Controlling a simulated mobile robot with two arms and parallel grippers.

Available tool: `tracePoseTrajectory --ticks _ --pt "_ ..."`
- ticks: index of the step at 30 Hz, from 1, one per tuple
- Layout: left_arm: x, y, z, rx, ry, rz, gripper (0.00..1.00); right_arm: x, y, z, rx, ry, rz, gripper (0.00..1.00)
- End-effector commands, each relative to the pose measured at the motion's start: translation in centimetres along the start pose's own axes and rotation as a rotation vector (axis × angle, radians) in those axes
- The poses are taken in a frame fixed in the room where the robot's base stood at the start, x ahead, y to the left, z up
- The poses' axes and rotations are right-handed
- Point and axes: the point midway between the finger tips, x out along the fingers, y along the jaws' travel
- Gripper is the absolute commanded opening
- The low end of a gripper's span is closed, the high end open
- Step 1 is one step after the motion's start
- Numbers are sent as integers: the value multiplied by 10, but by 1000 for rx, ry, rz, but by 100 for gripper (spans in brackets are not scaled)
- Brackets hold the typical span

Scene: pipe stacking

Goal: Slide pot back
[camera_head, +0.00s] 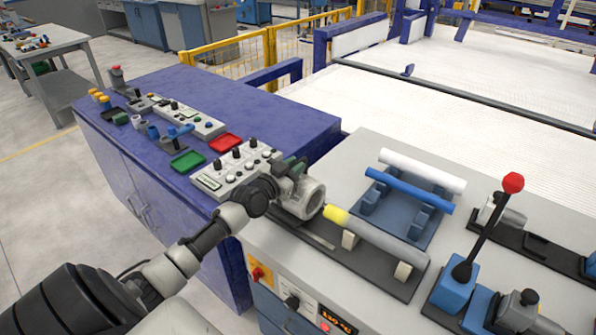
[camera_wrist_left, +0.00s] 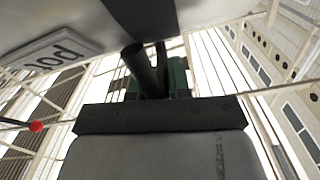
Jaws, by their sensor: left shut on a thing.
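The pot (camera_head: 304,199) is a light grey cylinder with an open round end, seated on a dark rail base on the grey bench. My left gripper (camera_head: 292,168) is at the pot's upper back side, shut on it; the fingertips are hard to make out. A grey pipe with a yellow end (camera_head: 372,238) lies on two pale supports to the right of the pot, its yellow end close to the pot's open end. In the left wrist view a dark round bar (camera_wrist_left: 143,70) and a green part (camera_wrist_left: 177,76) show close up. My right gripper is not in view.
A blue pipe (camera_head: 408,190) and a white pipe (camera_head: 422,170) lie on a blue rack behind. A lever with a red knob (camera_head: 513,183) stands at the right. A control box (camera_head: 238,168) and red tray (camera_head: 225,142) sit on the blue cabinet (camera_head: 275,113).

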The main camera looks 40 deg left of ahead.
Motion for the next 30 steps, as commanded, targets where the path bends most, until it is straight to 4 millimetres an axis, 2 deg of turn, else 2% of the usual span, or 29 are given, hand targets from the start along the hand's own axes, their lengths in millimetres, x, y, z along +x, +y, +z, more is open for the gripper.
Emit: tracePoseTrajectory --ticks 2,3,6,21,26,30 --pt "0 -7 -3 10 4 -11 0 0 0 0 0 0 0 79" --pt "0 -7 -3 11 4 -12 23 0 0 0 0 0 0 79" --pt "0 -7 -3 10 4 -11 38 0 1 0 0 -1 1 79" --pt "-3 -3 0 3 1 -5 39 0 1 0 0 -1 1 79" --pt "-22 -2 1 4 -1 -4 39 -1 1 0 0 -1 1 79" --pt "-49 -2 2 6 -2 -5 39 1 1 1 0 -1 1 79"
